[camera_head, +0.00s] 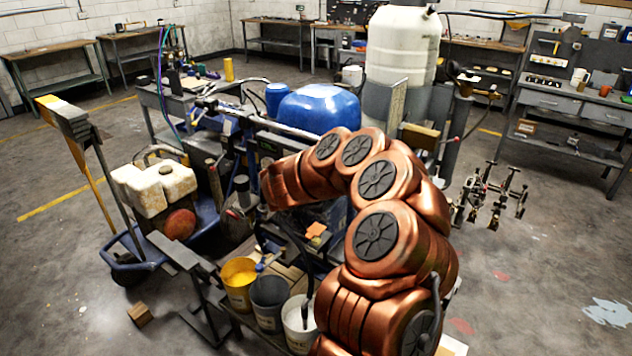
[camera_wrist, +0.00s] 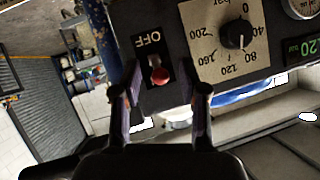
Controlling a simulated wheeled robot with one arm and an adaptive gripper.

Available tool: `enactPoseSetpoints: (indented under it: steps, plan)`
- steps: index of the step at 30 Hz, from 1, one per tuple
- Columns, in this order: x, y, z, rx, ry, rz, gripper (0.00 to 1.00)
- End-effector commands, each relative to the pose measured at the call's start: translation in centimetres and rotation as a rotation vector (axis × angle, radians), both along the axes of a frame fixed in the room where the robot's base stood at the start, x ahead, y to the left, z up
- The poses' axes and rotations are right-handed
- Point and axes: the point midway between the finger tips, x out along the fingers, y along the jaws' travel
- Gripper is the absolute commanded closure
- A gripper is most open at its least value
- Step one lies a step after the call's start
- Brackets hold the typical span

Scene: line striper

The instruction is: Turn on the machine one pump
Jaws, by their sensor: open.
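The machine is a line striper with a blue rounded cover (camera_head: 318,108), standing in the middle of the head view. In the wrist view its dark control panel (camera_wrist: 125,20) shows upside down. A toggle switch with a red tip (camera_wrist: 160,76) sits on the panel beside the word OFF. My gripper (camera_wrist: 161,90) is open, with one finger on each side of the red tip in the picture. I cannot tell whether a finger touches the switch. In the head view my copper arm reaches to the machine, and the gripper and switch are hidden.
Next to the switch are a pressure dial (camera_wrist: 236,38) marked in bar and a green-lit display (camera_wrist: 305,48). A yellow bucket (camera_head: 238,284), a dark one and a white one stand at the machine's near side. A large white tank (camera_head: 402,45) rises behind it. Workbenches line the walls.

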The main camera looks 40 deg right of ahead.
Motion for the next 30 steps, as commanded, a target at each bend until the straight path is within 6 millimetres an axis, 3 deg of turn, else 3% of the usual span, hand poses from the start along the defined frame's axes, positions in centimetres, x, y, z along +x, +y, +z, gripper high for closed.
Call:
enactPoseSetpoints:
  steps: [18,30]
  plan:
    - [-4.3,6.8,4.2,0.001,-0.002,0.003,0.57]
    - [-5.4,8.3,5.1,-0.001,0.0,-0.001,0.57]
